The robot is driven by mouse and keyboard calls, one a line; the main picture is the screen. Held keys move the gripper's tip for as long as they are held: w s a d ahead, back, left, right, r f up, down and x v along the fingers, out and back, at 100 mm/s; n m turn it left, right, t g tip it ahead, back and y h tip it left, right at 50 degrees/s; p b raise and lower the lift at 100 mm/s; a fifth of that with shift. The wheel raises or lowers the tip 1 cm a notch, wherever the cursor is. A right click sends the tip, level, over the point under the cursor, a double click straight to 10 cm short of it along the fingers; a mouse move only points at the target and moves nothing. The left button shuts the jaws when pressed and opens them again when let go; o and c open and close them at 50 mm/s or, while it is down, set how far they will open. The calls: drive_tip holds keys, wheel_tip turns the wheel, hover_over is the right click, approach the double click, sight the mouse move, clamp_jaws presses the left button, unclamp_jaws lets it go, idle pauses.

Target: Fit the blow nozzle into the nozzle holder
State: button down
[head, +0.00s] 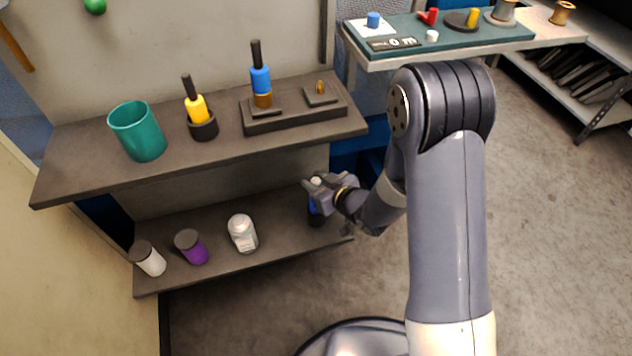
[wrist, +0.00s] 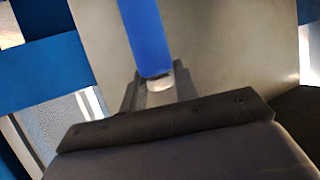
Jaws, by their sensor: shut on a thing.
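My gripper (head: 322,186) is shut on the blow nozzle, over the right end of the lower shelf. The nozzle (head: 313,207) shows as a short blue piece below the jaws. In the wrist view it is a long blue rod (wrist: 146,40) with a pale metal end at the jaws. A dark round base (head: 316,221), which looks like the nozzle holder, stands on the shelf directly under the blue piece. The gripper hides part of both, and I cannot tell whether the nozzle is inside the holder or just above it.
The lower shelf (head: 283,238) also carries a white bottle (head: 243,235), a purple jar (head: 191,248) and a white jar (head: 149,259). The upper shelf (head: 85,165) above holds a teal cup (head: 138,132), a yellow tool (head: 195,104) and a dark block (head: 300,120) with a blue tool.

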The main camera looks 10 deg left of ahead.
drive_tip(key=shift+f, duration=0.15)
drive_tip(key=c, duration=1.1)
unclamp_jaws()
drive_tip(key=shift+r, duration=0.3)
drive_tip(key=p+v, duration=0.1)
drive_tip(key=v, duration=1.1)
drive_tip(key=shift+p, duration=0.3)
drive_tip(key=shift+f, duration=0.1)
